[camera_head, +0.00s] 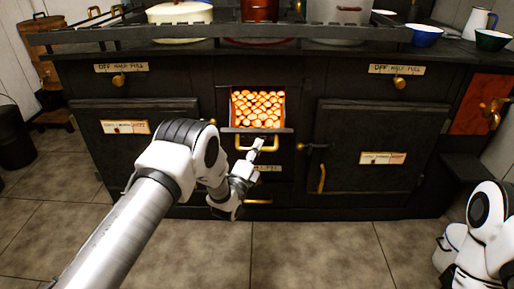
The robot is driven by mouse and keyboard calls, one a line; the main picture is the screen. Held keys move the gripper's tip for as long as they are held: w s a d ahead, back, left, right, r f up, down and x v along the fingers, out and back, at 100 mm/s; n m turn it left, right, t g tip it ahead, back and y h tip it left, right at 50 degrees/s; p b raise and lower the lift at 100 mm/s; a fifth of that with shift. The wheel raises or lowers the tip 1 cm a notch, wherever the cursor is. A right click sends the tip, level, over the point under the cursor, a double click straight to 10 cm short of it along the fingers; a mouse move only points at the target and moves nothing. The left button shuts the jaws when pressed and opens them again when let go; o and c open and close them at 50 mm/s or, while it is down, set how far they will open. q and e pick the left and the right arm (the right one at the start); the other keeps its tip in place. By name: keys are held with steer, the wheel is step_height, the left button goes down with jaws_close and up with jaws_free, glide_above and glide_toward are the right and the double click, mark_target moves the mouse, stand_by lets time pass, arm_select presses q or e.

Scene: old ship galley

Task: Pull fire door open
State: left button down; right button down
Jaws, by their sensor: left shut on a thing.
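The firebox opening (258,108) in the middle of the black stove shows glowing orange coals. A dark ledge, seemingly the edge of the fire door (270,130), juts out just below the opening. A brass handle (240,143) hangs under this edge. My left gripper (256,147) is at the right part of the handle and shut on it. The gripper hides part of the handle and the front below it. At the lower right only links of my right arm show, and its gripper is not in view.
A larger oven door (357,150) with brass handles is right of the firebox, and another (115,135) is left, partly behind my left arm. A brass lower handle (258,201) is below. Pots stand behind the rail on top. The tiled floor in front is clear.

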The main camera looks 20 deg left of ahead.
arm_select(q)
steer(key=shift+r, duration=0.1)
steer(key=c, duration=1.1)
jaws_free()
steer(key=shift+c, duration=0.2)
steer(key=v, duration=1.2)
